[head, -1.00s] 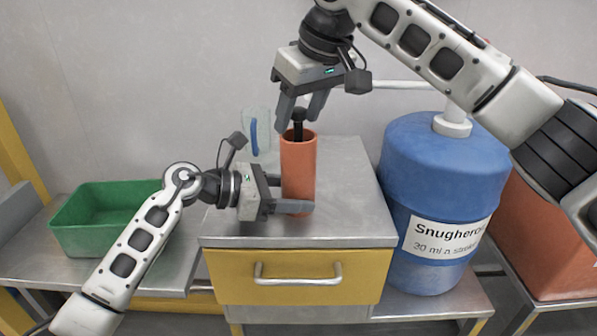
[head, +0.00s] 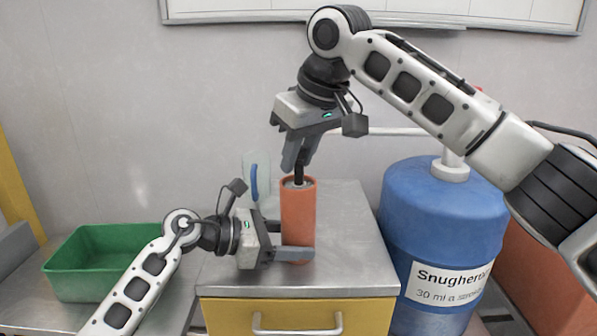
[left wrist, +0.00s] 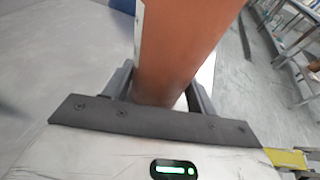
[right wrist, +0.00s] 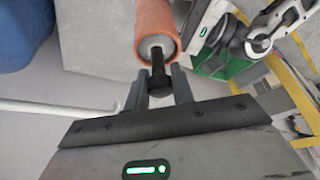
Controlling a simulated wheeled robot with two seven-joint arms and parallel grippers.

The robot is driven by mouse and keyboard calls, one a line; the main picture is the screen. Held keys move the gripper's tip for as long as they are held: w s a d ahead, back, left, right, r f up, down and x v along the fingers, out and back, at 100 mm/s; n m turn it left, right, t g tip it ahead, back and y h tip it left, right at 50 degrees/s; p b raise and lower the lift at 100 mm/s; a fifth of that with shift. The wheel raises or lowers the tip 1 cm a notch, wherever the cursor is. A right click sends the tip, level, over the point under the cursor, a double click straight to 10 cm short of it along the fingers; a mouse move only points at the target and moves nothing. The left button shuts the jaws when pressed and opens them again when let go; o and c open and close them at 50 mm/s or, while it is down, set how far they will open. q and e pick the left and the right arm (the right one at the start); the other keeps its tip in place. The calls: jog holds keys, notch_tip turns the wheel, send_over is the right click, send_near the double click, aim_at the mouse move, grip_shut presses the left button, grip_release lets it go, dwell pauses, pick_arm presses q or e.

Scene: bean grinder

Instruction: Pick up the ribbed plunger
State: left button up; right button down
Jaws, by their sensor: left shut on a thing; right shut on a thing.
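The orange cylinder (head: 298,215) stands upright on the metal cabinet top. My left gripper (head: 292,254) is shut around its lower part from the left; the cylinder also fills the left wrist view (left wrist: 185,45). The plunger has a dark handle (head: 299,172) rising from the cylinder's mouth, with a grey part at the opening. My right gripper (head: 297,157) is above, pointing down and shut on the handle. In the right wrist view the dark handle (right wrist: 158,75) runs between the fingers from a grey disc inside the orange rim. The plunger's lower part is hidden in the cylinder.
A large blue labelled drum (head: 440,235) stands right of the cabinet, with a white pipe above it. A green bin (head: 85,275) sits on the left bench. A clear item with a blue strip (head: 254,182) is behind the cylinder. A yellow drawer (head: 280,318) is in front.

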pick_arm(q)
jog(key=shift+f, duration=0.1)
pick_arm(e)
notch_tip(320, 180, up, 16)
jog(key=shift+r, duration=0.2)
pick_arm(q)
jog(key=o, duration=0.8)
jog(key=shift+o, duration=0.2)
